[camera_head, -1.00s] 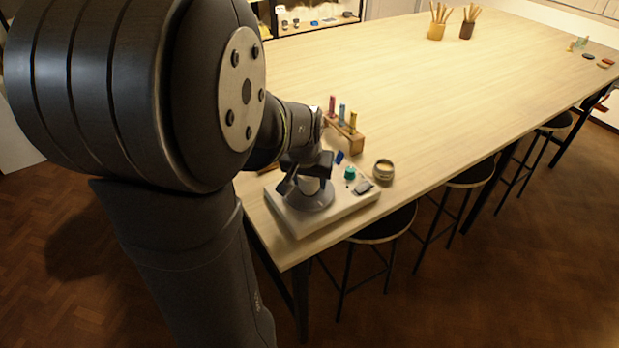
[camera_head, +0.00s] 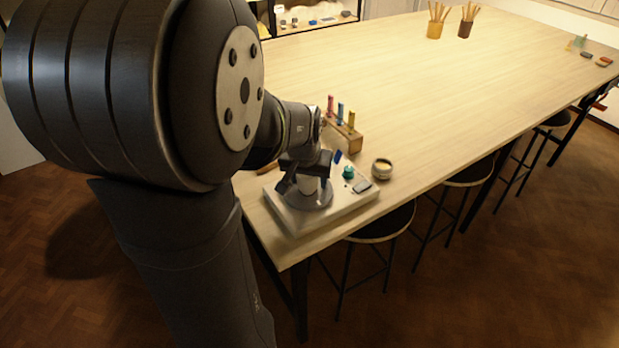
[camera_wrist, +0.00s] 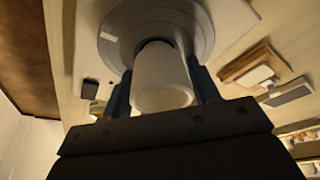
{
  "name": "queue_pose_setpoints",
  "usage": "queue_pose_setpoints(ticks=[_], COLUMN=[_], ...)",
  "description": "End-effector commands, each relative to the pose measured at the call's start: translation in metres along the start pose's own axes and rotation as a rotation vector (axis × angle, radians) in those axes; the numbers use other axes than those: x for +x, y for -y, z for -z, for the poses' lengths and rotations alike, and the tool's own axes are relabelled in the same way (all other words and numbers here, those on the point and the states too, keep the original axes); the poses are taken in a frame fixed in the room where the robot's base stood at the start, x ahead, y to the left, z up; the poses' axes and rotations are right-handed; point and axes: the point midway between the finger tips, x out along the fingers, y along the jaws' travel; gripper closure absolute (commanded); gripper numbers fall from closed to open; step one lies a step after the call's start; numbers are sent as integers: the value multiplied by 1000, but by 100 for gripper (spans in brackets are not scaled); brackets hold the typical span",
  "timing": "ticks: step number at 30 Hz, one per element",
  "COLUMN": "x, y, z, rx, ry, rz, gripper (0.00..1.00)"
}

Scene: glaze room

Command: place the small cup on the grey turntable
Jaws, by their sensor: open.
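The small cup (camera_wrist: 161,78) is white and stands on the grey turntable (camera_wrist: 118,22), seen close in the wrist view. In the head view the pale cup (camera_head: 308,185) shows on the round grey turntable (camera_head: 309,203), partly hidden by my gripper. My gripper (camera_wrist: 165,82) is open, with one finger on each side of the cup. In the head view my gripper (camera_head: 306,182) is low over the turntable. I cannot tell whether either finger touches the cup.
The turntable sits on a pale board (camera_head: 345,207) at the table's near corner. Close by are a small green item (camera_head: 348,172), a grey block (camera_head: 362,187), a round jar (camera_head: 381,169) and a wooden rack (camera_head: 342,134) with coloured sticks. The middle of the table is clear.

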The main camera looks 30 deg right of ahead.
Motion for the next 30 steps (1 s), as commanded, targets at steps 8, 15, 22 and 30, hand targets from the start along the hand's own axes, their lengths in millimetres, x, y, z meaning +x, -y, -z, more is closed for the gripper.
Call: queue_pose_setpoints(ticks=[8, 15, 22, 30], x=[-44, -94, -120, -124], y=[2, 1, 0, 0], z=[-2, -1, -1, -1], rx=[-1, 0, 0, 0], ry=[12, 9, 11, 12], rz=[2, 1, 0, 0], gripper=[29, 29, 29, 29])
